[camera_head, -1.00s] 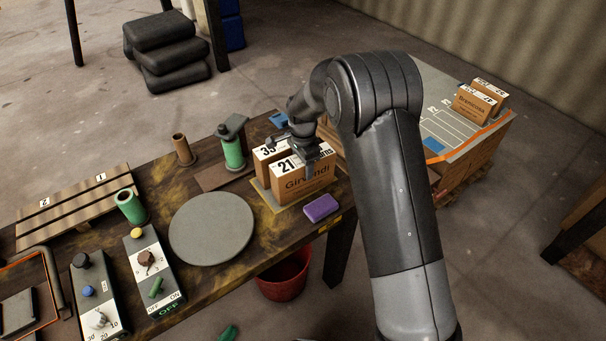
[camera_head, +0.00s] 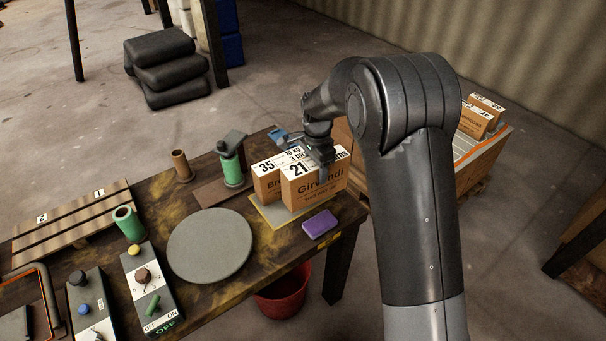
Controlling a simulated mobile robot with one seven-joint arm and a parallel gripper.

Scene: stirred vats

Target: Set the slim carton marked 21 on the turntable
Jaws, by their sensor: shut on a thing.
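The slim carton marked 21 (camera_head: 312,190) is brown with a white top strip and the word Girvandi on its face. It is upright, in front of the carton marked 35 (camera_head: 266,182), over a yellowish mat (camera_head: 268,213). My gripper (camera_head: 325,158) is shut on the carton marked 21 at its top edge. The carton seems to be a little above the mat; its underside is hidden. The turntable (camera_head: 210,246), a round grey disc, lies empty on the bench to the left of the cartons.
A purple block (camera_head: 319,226) lies at the bench's front edge. A green cylinder (camera_head: 232,166) stands behind the turntable, and a green tube (camera_head: 128,222) to its left. A control box (camera_head: 150,290) with knobs sits left of the turntable. A red bucket (camera_head: 283,296) stands below.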

